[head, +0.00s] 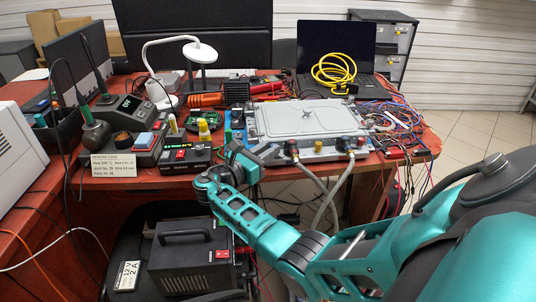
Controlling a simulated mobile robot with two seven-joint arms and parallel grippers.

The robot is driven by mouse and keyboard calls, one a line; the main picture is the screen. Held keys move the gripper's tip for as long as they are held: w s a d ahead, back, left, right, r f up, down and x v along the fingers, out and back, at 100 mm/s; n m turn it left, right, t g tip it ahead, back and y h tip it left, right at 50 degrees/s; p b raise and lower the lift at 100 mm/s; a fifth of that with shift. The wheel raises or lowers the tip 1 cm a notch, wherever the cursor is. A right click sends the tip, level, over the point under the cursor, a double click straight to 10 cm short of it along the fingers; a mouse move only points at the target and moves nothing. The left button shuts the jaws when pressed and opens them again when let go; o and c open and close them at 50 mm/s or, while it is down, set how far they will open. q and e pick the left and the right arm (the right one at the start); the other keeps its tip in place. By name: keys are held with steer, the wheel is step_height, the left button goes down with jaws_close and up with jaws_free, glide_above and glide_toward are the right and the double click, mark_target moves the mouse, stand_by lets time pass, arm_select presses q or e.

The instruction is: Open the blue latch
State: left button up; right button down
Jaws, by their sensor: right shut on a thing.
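A grey metal case with a flat ribbed lid (312,118) lies on the red-brown desk. Connectors with coolant hoses (341,178) sit along its front side. My right gripper (266,153) is at the front left corner of the case, its arm reaching in from the lower right. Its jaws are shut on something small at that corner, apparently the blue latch. The gripper hides the latch, so its position cannot be told. A blue part (237,118) stands beside the left side of the case. My left gripper is not in view.
A laptop (337,55) with a coiled yellow cable (334,70) is behind the case. Loose wires (385,118) crowd its right side. A soldering station (124,112), white lamp (199,52) and small instruments fill the left. A black power supply (190,258) stands below the desk.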

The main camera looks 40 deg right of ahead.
stand_by(0.3)
steer(key=c, duration=1.3)
jaws_free()
steer(key=o, duration=0.3)
steer(key=shift+r, duration=0.1)
